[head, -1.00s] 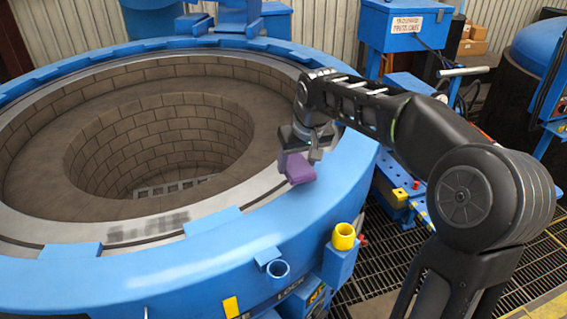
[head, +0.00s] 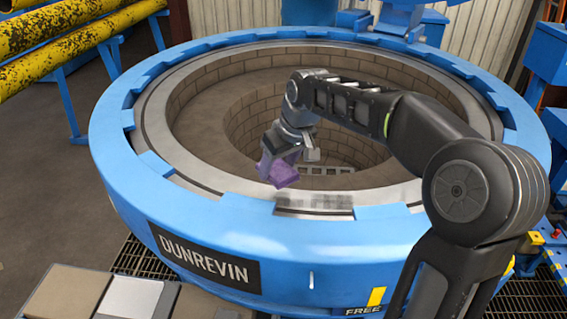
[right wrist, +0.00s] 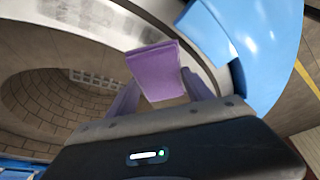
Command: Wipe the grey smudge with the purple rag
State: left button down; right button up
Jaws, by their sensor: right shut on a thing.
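The purple rag (head: 283,175) is a folded block held in my right gripper (head: 277,160). It also shows between the fingers in the right wrist view (right wrist: 158,70). The grey smudge (head: 314,203) is a dark, blurry streak on the pale metal ring (head: 225,183) at the near side of the pit. In the head view the rag appears just up and left of the smudge, apart from it. I cannot tell how high the rag is above the ring. My left gripper is not in view.
The round blue furnace rim (head: 150,200) has raised blocks near the smudge. The brick-lined pit (head: 200,120) is open behind the rag, with a grate (head: 325,170) inside. Yellow pipes (head: 70,45) lie at the upper left.

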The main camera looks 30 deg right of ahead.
jog(key=shift+w+a+n, duration=0.3)
jog(key=shift+a, duration=0.3)
jog(key=shift+w+a, duration=0.1)
jog(key=shift+a, duration=0.15)
jog(key=shift+d, duration=0.3)
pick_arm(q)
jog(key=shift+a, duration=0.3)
pick_arm(e)
jog(key=shift+a, duration=0.1)
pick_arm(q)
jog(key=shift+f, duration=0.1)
pick_arm(e)
jog(key=shift+f, duration=0.15)
